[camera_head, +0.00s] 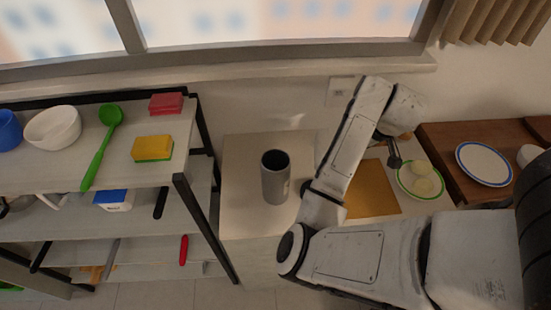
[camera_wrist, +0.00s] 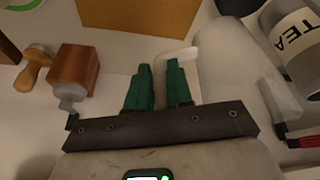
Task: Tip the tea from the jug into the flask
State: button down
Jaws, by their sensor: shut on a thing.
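My gripper (camera_wrist: 158,72) shows in the wrist view with two green fingers, close together on a pale handle. The handle belongs to a whitish jug (camera_wrist: 228,78) just right of the fingers. The jug's contents cannot be made out. The grey cylindrical flask (camera_head: 275,178) stands upright on the pale counter in the head view, its dark mouth open upward. In the wrist view a grey cylinder lettered TEA (camera_wrist: 298,38), seemingly the same flask, is at the upper right, beyond the jug. In the head view my arm hides the jug and gripper.
A shelf (camera_head: 60,170) with bowls, sponges and a green spoon stands left of the counter. A brown board (camera_head: 372,193) and a green-rimmed plate (camera_head: 421,194) are to the right.

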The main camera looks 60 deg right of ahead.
jog(key=shift+d+r+t+y, duration=0.15)
jog(key=shift+r, duration=0.4)
jog(key=shift+d+r+t+y, duration=0.1)
jog(key=shift+r+t+y, duration=0.05)
jog(key=shift+r, duration=0.4)
jog(key=shift+s+r, duration=0.15)
jog(key=shift+r, duration=0.7)
